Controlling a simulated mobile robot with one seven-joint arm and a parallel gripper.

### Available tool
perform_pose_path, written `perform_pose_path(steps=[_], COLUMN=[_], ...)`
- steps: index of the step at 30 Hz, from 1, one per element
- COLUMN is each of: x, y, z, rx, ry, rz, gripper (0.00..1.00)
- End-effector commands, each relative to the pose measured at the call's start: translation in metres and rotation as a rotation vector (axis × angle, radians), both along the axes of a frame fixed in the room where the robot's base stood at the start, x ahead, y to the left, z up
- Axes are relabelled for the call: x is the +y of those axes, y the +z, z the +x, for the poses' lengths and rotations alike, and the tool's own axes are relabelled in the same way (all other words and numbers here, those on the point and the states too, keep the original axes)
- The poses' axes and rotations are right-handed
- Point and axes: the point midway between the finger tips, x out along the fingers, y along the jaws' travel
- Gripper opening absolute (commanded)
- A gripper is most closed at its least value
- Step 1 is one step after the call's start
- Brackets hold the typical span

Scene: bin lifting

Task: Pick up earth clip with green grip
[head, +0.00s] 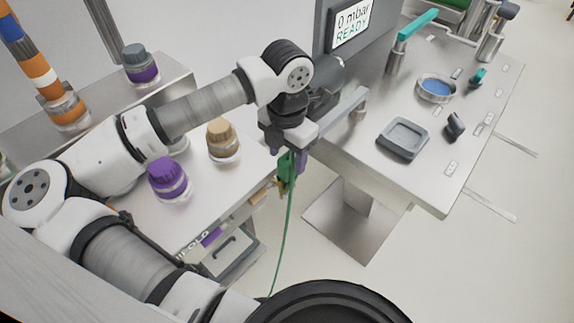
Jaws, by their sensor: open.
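The earth clip (286,172) shows its green grip and brass-coloured parts near the corner of the left bench. A green cable (285,235) hangs from it towards the floor. My gripper (292,152) is open, right above the clip and close around its upper end. The fingers and the clip overlap in this view, and I cannot tell whether they touch. My gripper hides the clip's top and what the clip is fixed to.
Purple-lidded (169,180) and tan-lidded (223,140) jars stand on the left bench under my arm. The right steel table (370,120) carries a display (352,22), a grey tray (404,139) and a blue-filled dish (435,88). Open floor lies between the benches.

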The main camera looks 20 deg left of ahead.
Motion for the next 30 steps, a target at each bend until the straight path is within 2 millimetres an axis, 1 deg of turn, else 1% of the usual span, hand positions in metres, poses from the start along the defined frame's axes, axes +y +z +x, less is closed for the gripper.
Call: perform_pose_path(steps=[3,6,13,14,26,27,30], x=[0.000,0.000,0.000,0.000,0.000,0.000,0.000], y=[-0.015,-0.023,-0.026,-0.026,-0.026,-0.026,-0.026], z=[0.000,0.000,0.000,0.000,0.000,0.000,0.000], rx=[0.001,0.000,-0.001,-0.001,-0.001,-0.001,-0.001], ry=[0.001,0.000,0.000,0.000,0.000,0.000,0.000], rz=[-0.003,-0.001,0.000,0.000,0.000,0.000,0.000], gripper=[0.56,0.56,0.56,0.55,0.03,0.00,0.00])
